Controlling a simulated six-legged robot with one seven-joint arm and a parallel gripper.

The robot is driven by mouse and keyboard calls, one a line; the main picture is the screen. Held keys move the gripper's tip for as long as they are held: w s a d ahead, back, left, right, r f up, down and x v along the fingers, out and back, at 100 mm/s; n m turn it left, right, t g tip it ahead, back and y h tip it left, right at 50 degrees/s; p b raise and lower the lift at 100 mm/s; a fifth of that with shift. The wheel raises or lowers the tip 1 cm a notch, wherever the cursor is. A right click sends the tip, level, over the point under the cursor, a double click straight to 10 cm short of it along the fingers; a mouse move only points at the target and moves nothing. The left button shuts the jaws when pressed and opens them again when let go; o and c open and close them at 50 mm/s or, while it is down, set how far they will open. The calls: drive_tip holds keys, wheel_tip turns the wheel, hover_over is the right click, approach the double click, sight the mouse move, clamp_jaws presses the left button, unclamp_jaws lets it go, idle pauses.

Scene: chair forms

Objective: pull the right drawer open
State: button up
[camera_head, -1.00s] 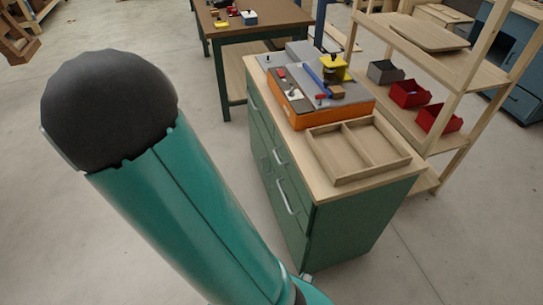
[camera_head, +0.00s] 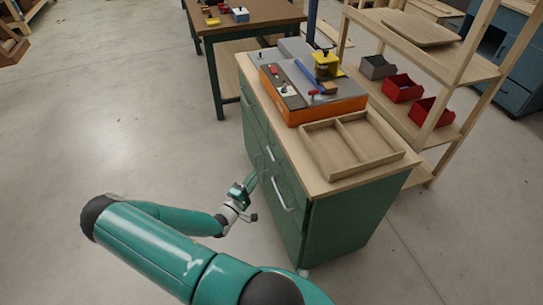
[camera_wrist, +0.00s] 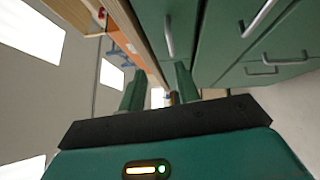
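The green cabinet (camera_head: 342,222) has a wooden top and several drawer fronts with metal handles. The upper right drawer's handle (camera_head: 270,153) shows on its front in the head view. My gripper (camera_head: 249,187) is low in front of the cabinet, close to its front. In the wrist view, my gripper's two green fingers (camera_wrist: 160,78) are apart with nothing between them. A bar handle (camera_wrist: 168,38), apparently the right drawer's, lies ahead of the fingertips, near the right one. The drawer fronts look closed. Contact with the handle cannot be made out.
An open wooden tray (camera_head: 322,155) and an orange box (camera_head: 318,112) sit on the cabinet top. A wooden shelf (camera_head: 447,65) stands behind. The floor left of the cabinet is clear.

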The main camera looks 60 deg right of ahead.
sight(271, 155)
drive_tip(key=d, duration=0.5)
drive_tip(key=d+n+t, duration=0.1)
drive_tip(key=d, duration=0.4)
drive_tip(key=d+t, duration=0.1)
drive_tip(key=d, duration=0.4)
drive_tip(key=shift+s+d+f+n, duration=0.1)
drive_tip(key=shift+s+f+n, duration=0.15)
drive_tip(key=shift+s+n, duration=0.15)
clamp_jaws()
